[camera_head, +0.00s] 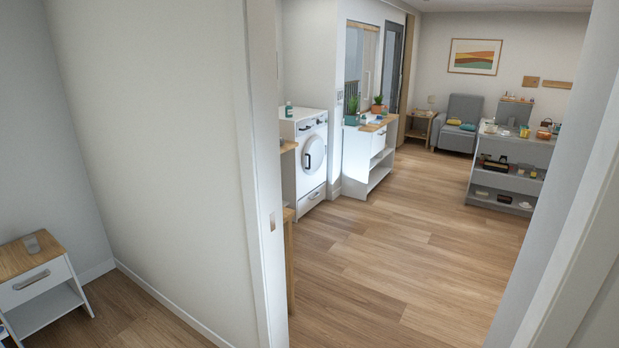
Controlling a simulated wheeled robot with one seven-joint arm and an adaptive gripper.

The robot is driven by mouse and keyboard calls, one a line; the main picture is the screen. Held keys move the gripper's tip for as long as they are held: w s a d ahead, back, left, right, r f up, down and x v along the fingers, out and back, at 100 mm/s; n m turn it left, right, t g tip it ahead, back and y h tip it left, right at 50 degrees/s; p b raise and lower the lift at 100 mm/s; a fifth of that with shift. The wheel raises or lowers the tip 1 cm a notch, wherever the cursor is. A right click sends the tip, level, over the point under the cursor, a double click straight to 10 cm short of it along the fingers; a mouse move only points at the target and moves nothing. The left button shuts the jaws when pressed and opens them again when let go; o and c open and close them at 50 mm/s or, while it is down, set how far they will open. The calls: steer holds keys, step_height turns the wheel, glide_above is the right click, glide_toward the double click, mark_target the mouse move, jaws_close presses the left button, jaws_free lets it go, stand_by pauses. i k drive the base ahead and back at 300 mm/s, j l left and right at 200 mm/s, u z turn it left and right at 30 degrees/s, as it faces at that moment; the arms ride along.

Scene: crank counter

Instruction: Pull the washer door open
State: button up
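A white washer (304,158) stands beyond the doorway, against the wall left of centre. Its round door (314,153) is on the front and looks shut, with a dark upright handle (308,161) on its left side. A drawer with a handle is below the door. A small teal bottle (288,109) stands on top of the washer. My gripper is not in this view.
A doorway with a white left jamb (262,200) and a right jamb (570,230) lies ahead. Wood floor (390,240) beyond is clear. A small cabinet (40,285) is at lower left. A white sideboard (368,155) and grey shelf unit (508,182) stand farther in.

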mark_target(315, 152)
steer(key=i+z, duration=0.1)
steer(key=i, duration=2.15)
steer(key=i+l+u, duration=0.3)
steer(key=i+u, duration=0.2)
steer(key=i, duration=0.45)
steer(key=i+l+u, duration=0.5)
steer(key=i+l, duration=0.15)
steer(key=i, duration=0.3)
steer(key=i+l+u, duration=0.5)
steer(key=i+l, duration=0.25)
steer(key=l, duration=0.2)
